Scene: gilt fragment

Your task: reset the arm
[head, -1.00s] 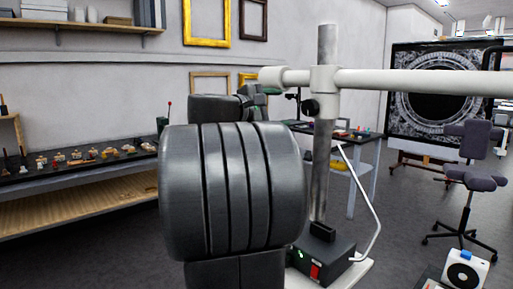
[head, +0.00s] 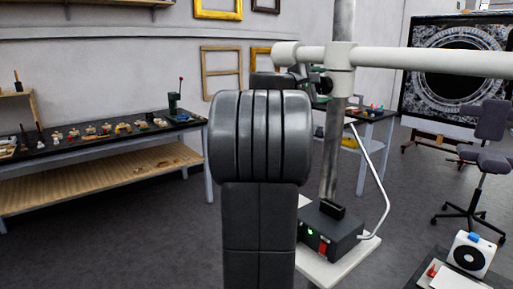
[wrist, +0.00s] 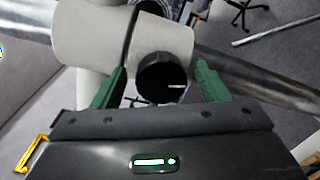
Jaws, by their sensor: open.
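My arm (head: 262,140) stands folded up in the middle of the head view and hides most of my gripper. In the wrist view my gripper (wrist: 158,82) shows two green fingers, spread apart. A round black knob (wrist: 162,78) with a white mark appears between the fingers. It sits on a white clamp (wrist: 95,38) of a stand. I cannot tell whether either finger touches the knob. In the head view the clamp (head: 341,57) joins an upright metal pole (head: 334,155) to a white horizontal boom (head: 440,62).
A black stand base (head: 330,232) with a green light sits on a white plate right of my arm. A workbench (head: 100,138) with small pieces stands left. A swivel chair (head: 485,160) and a white-blue device (head: 472,253) are right. Floor at left front is clear.

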